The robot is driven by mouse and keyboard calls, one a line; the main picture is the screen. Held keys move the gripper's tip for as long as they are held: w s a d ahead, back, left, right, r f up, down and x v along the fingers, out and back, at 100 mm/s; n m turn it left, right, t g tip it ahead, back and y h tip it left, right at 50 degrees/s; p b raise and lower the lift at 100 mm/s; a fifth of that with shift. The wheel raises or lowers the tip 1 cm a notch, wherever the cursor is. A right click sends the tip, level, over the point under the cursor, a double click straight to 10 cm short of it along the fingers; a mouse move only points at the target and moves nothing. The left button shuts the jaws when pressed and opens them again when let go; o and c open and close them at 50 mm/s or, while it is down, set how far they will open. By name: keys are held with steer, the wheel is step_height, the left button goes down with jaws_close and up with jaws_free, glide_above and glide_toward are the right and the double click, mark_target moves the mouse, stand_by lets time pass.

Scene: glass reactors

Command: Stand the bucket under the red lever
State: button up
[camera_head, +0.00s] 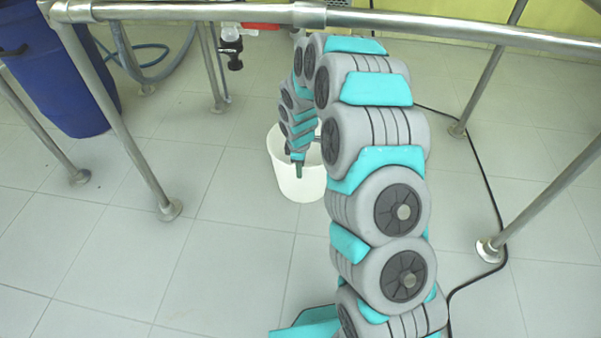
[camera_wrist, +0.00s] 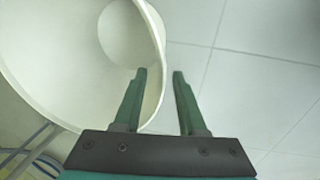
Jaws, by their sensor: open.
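The white bucket (camera_head: 297,188) stands upright on the tiled floor, partly hidden behind my arm. The red lever (camera_head: 262,27) is on the metal pipe frame, above and to the left of the bucket in the head view. My gripper (camera_head: 299,168) is low at the bucket's near rim. In the wrist view the bucket (camera_wrist: 45,60) fills the left side. My gripper (camera_wrist: 160,76) is open there, with the left finger over the bucket's inside and the right finger outside over the floor. The rim runs between the fingers; I cannot tell whether either touches it.
A valve with a black end (camera_head: 231,48) hangs beside the red lever. Metal frame legs (camera_head: 115,125) stand on both sides, with a rail (camera_head: 430,24) across the top. A blue barrel (camera_head: 60,65) stands at left. A black cable (camera_head: 487,190) lies right. Floor at front left is clear.

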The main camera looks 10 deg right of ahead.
steer(key=r, duration=0.4)
steer(key=s+r, duration=0.1)
steer(key=shift+a+r, duration=0.15)
steer(key=shift+r, duration=0.25)
